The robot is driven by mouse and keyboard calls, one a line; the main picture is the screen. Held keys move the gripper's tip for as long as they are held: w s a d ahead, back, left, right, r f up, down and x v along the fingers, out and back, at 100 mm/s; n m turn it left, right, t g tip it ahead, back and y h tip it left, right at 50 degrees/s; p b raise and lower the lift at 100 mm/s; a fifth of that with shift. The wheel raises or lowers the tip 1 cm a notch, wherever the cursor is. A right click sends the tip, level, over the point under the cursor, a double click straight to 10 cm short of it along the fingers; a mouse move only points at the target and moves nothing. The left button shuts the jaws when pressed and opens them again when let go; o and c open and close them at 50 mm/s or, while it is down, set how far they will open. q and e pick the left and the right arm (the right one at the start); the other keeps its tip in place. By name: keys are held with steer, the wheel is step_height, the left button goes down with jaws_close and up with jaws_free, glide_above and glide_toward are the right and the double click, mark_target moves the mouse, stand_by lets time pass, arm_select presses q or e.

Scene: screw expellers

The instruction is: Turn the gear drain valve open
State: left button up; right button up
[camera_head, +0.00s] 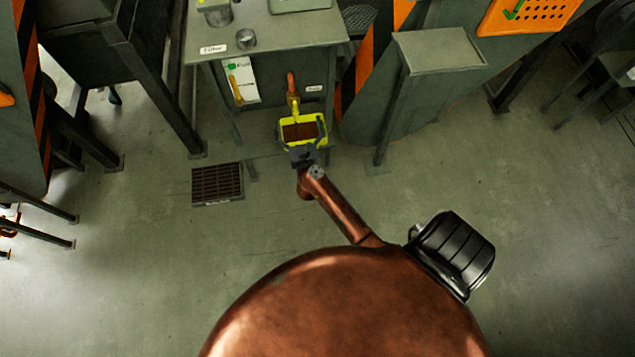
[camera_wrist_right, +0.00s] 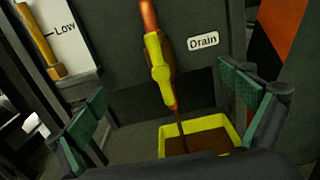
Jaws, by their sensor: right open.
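The drain valve (camera_wrist_right: 158,60) is a yellow fitting on a copper pipe at the machine's front, beside a "Drain" label (camera_wrist_right: 203,41). It also shows in the head view (camera_head: 294,101). A thin brown stream (camera_wrist_right: 181,128) runs from its lower end into a yellow tray (camera_wrist_right: 228,124) holding brown liquid. In the head view the tray (camera_head: 301,117) is beneath the valve. My right gripper (camera_head: 303,143) is open in front of the machine. In the right wrist view the valve appears between its spread green-padded fingers (camera_wrist_right: 165,93), with no visible contact. My left gripper is not in view.
The grey machine (camera_head: 290,38) has a level gauge (camera_head: 236,86) left of the valve. A floor grate (camera_head: 217,184) lies to the left. A grey stand (camera_head: 438,50) stands to the right. Open floor lies in front of the machine.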

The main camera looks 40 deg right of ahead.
arm_select(q)
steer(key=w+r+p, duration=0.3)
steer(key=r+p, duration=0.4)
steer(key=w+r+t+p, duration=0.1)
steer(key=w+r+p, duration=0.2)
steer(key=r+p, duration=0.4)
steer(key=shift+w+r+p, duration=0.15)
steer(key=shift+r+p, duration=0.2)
steer(key=shift+p, duration=0.1)
arm_select(e)
steer(key=s+a+f+n+g+y, duration=0.1)
steer(key=s+a+f+n+y, duration=0.3)
steer(key=s+f+n, duration=0.4)
steer(key=s+a+f+n+g+y, duration=0.2)
steer(key=s+a+f+n+y, duration=0.2)
steer(key=s+f+n, duration=0.5)
steer(key=s+n, duration=0.3)
steer(key=n, duration=0.5)
steer(key=shift+s+a+n, duration=0.15)
steer(key=shift+a+n, duration=0.1)
steer(key=shift+n, duration=0.15)
steer(key=shift+f, duration=0.1)
